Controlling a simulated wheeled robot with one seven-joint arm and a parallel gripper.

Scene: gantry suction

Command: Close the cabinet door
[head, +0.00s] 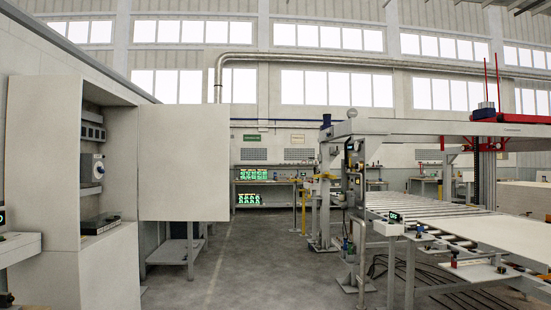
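The cabinet (110,155) stands at the left in the head view, a tall pale box with its upper compartment open. Electrical gear shows inside, with a grey unit (91,167) on the back wall and a dark device (99,225) on the compartment floor. The cabinet door (184,162) is a flat pale panel. It stands wide open, swung out to the right of the compartment. No handle shows on the side I see. My gripper is not in this view.
A grey metal stand (176,252) is below and behind the door. A roller conveyor (400,205) under a gantry frame (420,127) fills the right side, with cables on the floor below. The grey floor (250,275) between cabinet and conveyor is clear.

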